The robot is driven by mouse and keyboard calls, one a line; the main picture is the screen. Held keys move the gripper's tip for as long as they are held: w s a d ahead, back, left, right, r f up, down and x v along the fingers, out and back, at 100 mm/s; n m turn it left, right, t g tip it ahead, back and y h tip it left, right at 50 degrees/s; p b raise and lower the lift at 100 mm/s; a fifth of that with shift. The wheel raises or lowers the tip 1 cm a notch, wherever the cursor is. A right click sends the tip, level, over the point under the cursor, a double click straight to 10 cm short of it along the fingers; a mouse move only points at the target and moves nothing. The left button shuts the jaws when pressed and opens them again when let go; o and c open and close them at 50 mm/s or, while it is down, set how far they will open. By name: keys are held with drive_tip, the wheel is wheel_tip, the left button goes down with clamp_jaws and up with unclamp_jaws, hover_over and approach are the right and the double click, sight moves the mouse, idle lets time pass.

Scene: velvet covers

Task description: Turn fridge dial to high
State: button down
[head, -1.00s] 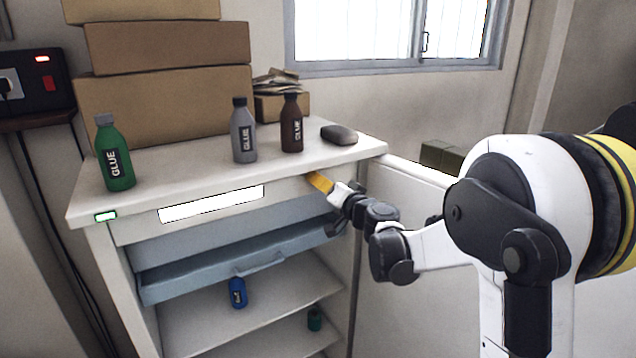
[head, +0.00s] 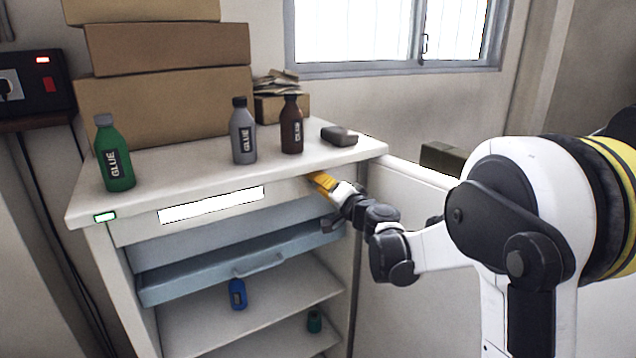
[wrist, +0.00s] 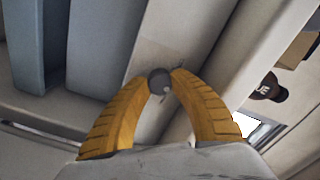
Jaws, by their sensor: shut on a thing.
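The fridge (head: 120,235) is an open-fronted cabinet with its inside shelves in view. Its dial (wrist: 160,82) is a small dark round knob on the panel under the top edge, seen in the wrist view. My gripper (head: 315,179) reaches the upper right of the fridge front. In the wrist view, its yellow fingertips (wrist: 164,80) are closed around the dial from both sides. In the head view the dial is hidden by the fingers. Any dial markings are too small to read.
Green (head: 115,160), grey (head: 243,135) and brown (head: 291,128) glue bottles stand on the fridge top beside a dark rounded object (head: 339,136). Cardboard boxes (head: 165,105) stand behind. A blue drawer (head: 200,270) and a blue bottle (head: 237,293) are inside.

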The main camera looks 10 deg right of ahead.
drive_tip(key=c, duration=1.1)
unclamp_jaws()
drive_tip(key=shift+o, duration=0.2)
